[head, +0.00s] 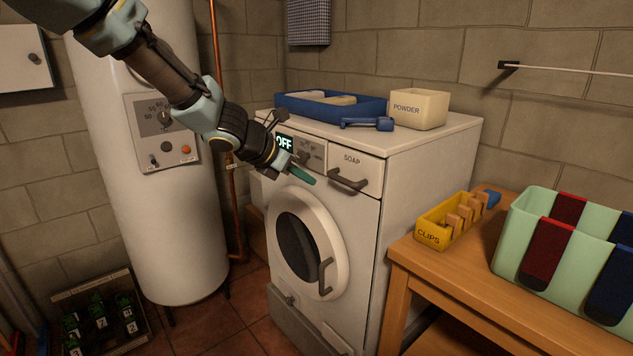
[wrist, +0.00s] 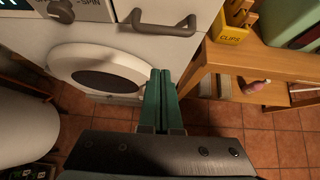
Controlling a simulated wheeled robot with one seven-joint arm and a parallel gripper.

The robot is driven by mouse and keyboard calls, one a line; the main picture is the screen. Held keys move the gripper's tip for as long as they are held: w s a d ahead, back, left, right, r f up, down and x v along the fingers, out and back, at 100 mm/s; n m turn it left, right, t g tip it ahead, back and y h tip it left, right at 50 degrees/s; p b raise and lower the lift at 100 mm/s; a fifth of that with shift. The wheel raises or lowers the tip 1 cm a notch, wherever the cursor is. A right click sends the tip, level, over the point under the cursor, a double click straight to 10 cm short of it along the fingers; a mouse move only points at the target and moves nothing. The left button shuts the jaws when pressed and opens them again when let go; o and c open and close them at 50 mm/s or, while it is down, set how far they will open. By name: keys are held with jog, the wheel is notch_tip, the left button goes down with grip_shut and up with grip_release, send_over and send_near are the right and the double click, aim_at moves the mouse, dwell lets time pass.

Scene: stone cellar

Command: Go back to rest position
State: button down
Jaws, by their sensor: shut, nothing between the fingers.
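My gripper (head: 302,175) is in front of the washing machine (head: 361,220), close to its control panel and just left of the soap drawer handle. In the wrist view its two green fingers (wrist: 160,100) lie together, shut and empty. My arm comes in from the upper left in the head view and hides part of the panel. The panel display (head: 285,142) reads OFF. The round door (head: 298,243) looks shut. The soap drawer (head: 352,160) looks closed, and its dark handle also shows in the wrist view (wrist: 160,27).
A white boiler (head: 150,220) stands left of the machine, beside a copper pipe (head: 222,80). A blue tray (head: 300,108), a blue scoop (head: 368,124) and a powder box (head: 420,108) sit on top. A wooden table (head: 455,280) at right holds a yellow clips box (head: 432,236) and a mint holder (head: 510,240).

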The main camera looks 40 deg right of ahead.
jog(key=w+a+f+m+t+y, duration=0.1)
jog(key=w+a+m+y, duration=0.3)
jog(key=a, duration=1)
jog(key=w+a+f+m+t+y, duration=0.1)
jog(key=w+a+f+m, duration=0.3)
jog(key=a, duration=1)
jog(key=s+a+m+y, duration=0.2)
jog(key=a+m, duration=0.3)
jog(key=a, duration=0.7)
jog(key=s+a+m+y, duration=0.2)
jog(key=s+a+m, duration=0.2)
jog(key=a, duration=0.8)
jog(key=shift+a+m+y, duration=0.15)
jog(key=shift+m+y, duration=0.25)
jog(key=shift+m, duration=0.4)
jog(key=shift+w, duration=0.1)
